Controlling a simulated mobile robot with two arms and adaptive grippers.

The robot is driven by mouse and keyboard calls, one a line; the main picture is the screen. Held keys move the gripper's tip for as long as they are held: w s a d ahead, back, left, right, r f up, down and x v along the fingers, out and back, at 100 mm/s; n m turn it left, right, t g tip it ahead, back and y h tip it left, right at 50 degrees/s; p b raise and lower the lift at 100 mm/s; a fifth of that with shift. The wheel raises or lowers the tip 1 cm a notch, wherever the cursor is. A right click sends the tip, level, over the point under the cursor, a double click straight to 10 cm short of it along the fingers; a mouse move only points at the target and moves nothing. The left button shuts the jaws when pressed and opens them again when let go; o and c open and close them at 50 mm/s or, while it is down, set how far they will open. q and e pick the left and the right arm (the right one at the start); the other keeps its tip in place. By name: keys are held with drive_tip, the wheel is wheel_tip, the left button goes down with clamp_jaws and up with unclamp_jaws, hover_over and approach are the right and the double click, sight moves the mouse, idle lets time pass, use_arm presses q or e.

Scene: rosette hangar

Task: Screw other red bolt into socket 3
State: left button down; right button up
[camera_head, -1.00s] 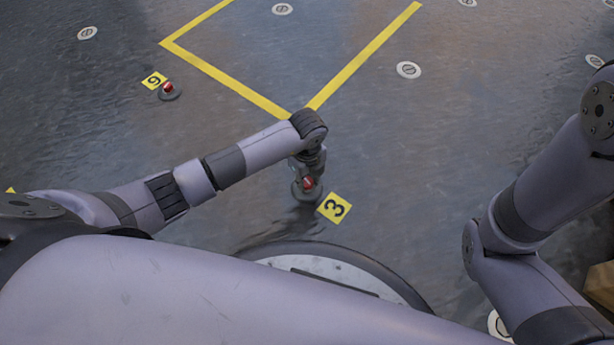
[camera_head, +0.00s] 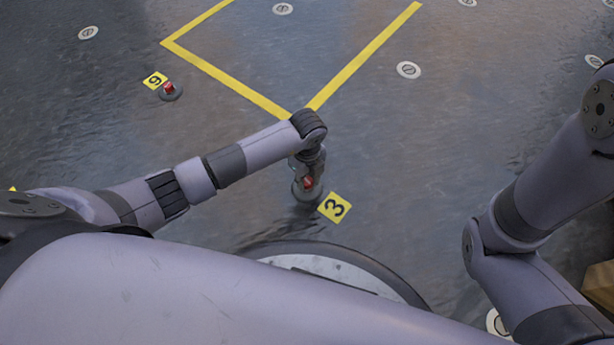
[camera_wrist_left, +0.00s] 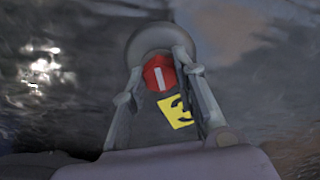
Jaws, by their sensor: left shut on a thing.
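My left gripper (camera_head: 307,181) points down at the floor beside the yellow label 3 (camera_head: 334,207). It is shut on a red bolt (camera_head: 308,183). In the left wrist view the red bolt head (camera_wrist_left: 159,73), with a pale slot mark, lies between the two fingers (camera_wrist_left: 158,78). The grey round socket 3 (camera_wrist_left: 150,38) shows behind the bolt head, and its rim shows below the gripper in the head view (camera_head: 303,196). How deep the bolt sits is hidden. My right gripper is not in view; only its arm shows at the right.
Another red bolt (camera_head: 169,87) stands in a round socket by a yellow label (camera_head: 155,80) at the upper left. Yellow floor lines (camera_head: 228,80) and several pale floor discs, one here (camera_head: 408,69), lie farther off. A brown box (camera_head: 600,284) is at the right edge.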

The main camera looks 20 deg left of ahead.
use_arm(q)
drive_tip(key=shift+p, duration=0.65)
idle(0.7)
drive_tip(key=shift+f, duration=0.4)
idle(0.8)
drive_tip(key=m, duration=0.2)
drive_tip(key=shift+r+m, duration=0.1)
drive_tip(key=shift+m, duration=0.2)
drive_tip(key=m, duration=0.5)
drive_tip(key=shift+p, duration=0.3)
drive_tip(key=shift+m, duration=1.1)
